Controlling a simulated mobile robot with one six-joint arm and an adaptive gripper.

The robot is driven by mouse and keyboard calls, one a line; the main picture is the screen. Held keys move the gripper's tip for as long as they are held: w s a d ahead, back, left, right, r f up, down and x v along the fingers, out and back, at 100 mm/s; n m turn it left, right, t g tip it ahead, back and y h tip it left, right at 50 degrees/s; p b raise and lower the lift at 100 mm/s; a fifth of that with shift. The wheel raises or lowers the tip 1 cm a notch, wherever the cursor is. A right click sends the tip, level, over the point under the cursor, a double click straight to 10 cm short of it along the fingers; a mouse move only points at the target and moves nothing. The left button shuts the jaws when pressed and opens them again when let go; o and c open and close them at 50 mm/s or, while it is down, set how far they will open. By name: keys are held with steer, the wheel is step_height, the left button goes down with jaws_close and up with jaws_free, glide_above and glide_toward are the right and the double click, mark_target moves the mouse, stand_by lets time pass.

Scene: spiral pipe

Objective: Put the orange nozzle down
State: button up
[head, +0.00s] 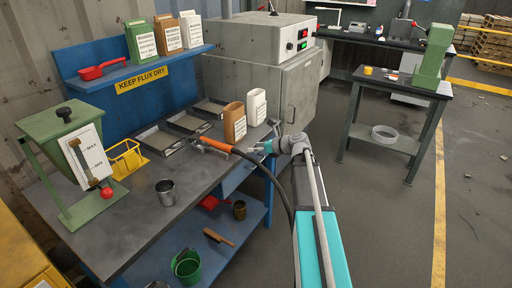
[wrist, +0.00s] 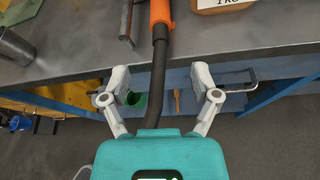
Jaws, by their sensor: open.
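The orange nozzle (head: 216,145) is at the right edge of the grey bench, its tip pointing left over the bench top. It also shows at the top of the wrist view (wrist: 161,12), with a black hose (wrist: 157,85) running from it toward me. My gripper (head: 264,147) is open, with its fingers (wrist: 160,78) spread on both sides of the hose and a visible gap on each side. A metal bracket (wrist: 127,22) stands just left of the nozzle; I cannot tell whether it bears the nozzle.
Tan and white cartons (head: 234,122) stand behind the nozzle on the bench (head: 130,232). A metal cup (head: 166,192) and a green hopper (head: 62,135) are to the left. A grey oven (head: 262,62) is behind.

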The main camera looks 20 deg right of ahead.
stand_by(0.3)
steer(key=s+a+f+n+g+h, duration=0.3)
steer(key=s+a+f+n+g, duration=0.4)
steer(key=s+a+n, duration=0.55)
steer(key=s+a+f+n+g+h, duration=0.1)
steer(key=s+a+f+n+h, duration=0.1)
steer(key=s+n, duration=0.4)
steer(key=s+a+f+n+g+h, duration=0.2)
steer(key=s+n, duration=0.4)
steer(key=n, duration=0.5)
steer(key=shift+f+n+h, duration=0.35)
steer(key=shift+f+h, duration=0.15)
steer(key=shift+h, duration=0.5)
steer(key=shift+s, duration=0.1)
